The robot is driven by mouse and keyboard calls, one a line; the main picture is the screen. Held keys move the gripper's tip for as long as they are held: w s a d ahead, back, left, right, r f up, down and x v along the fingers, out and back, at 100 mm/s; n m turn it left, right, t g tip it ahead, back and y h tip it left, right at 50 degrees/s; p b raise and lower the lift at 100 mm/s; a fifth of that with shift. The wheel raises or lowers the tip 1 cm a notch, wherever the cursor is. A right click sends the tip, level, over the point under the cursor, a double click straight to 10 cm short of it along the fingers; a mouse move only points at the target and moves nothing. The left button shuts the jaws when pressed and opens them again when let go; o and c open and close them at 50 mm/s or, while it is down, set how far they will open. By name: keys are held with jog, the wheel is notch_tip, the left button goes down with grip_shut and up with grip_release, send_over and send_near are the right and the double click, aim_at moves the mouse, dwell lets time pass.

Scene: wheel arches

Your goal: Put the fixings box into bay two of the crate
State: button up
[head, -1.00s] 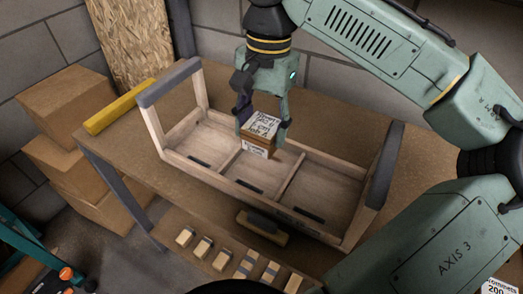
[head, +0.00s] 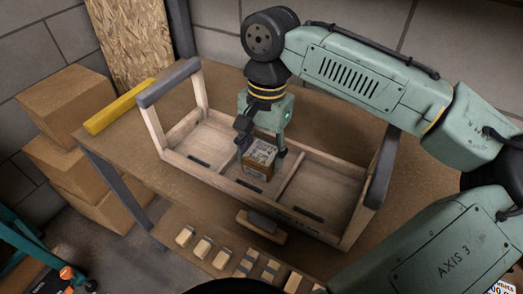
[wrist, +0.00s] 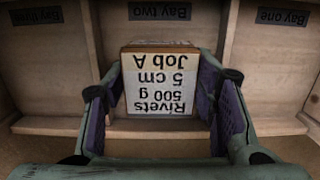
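The fixings box (head: 260,158) is a small brown carton with a white printed top. The box is over or inside the middle bay of the wooden crate (head: 155,130), between the dividers. A dark "Bay two" plate (wrist: 160,12) marks that bay. Whether the box touches the floor is unclear.
The bays beside it, marked "Bay three" (wrist: 37,16) and "Bay one" (wrist: 285,17), look empty. Grey-topped end handles (head: 168,82) rise at both crate ends. A yellow bar (head: 119,106) lies left on the bench. Small wooden blocks (head: 203,249) line the lower front.

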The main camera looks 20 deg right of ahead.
aim_at(265, 148)
jog(key=o, duration=0.4)
jog(key=shift+r, duration=0.1)
notch_tip(265, 148, up, 12)
jog(key=w+d, duration=0.1)
jog(key=shift+b, duration=0.35)
